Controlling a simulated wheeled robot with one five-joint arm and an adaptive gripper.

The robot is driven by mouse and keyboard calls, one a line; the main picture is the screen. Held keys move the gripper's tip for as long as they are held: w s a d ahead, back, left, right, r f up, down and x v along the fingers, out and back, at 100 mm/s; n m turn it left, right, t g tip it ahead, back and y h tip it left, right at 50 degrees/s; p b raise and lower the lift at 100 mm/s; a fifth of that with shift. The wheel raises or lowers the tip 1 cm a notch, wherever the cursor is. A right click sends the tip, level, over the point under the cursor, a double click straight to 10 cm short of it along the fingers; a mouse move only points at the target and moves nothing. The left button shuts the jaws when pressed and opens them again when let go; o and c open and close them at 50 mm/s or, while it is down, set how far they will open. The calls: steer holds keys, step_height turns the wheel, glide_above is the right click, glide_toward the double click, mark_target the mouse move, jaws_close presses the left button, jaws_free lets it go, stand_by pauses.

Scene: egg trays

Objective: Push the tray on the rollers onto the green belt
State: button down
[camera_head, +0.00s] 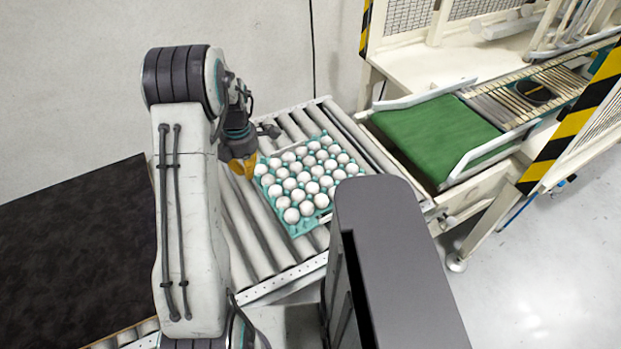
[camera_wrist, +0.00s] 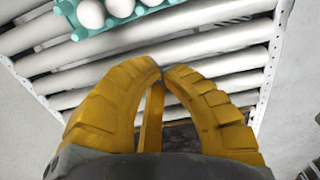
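A teal egg tray (camera_head: 299,229) full of white eggs lies on the grey rollers (camera_head: 251,240) in the head view. A corner of the tray (camera_wrist: 96,43) with a few eggs shows at the top left of the wrist view. The green belt (camera_head: 434,134) lies to the right of the rollers, empty. My gripper (camera_head: 243,168) is at the tray's left side, its yellow fingers pointing down. In the wrist view, its fingertips (camera_wrist: 161,72) meet with nothing between them, and the tray lies beyond them. The head view does not clearly show whether they touch the tray.
White guide rails (camera_head: 428,93) flank the belt. A machine with yellow-black striped posts (camera_head: 567,128) stands beyond it. A dark mat (camera_head: 75,240) is at the left. My own dark column covers the tray's near right side and part of the rollers.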

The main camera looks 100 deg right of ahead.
steer(key=shift+f+b, duration=4)
steer(key=shift+f, duration=1.8)
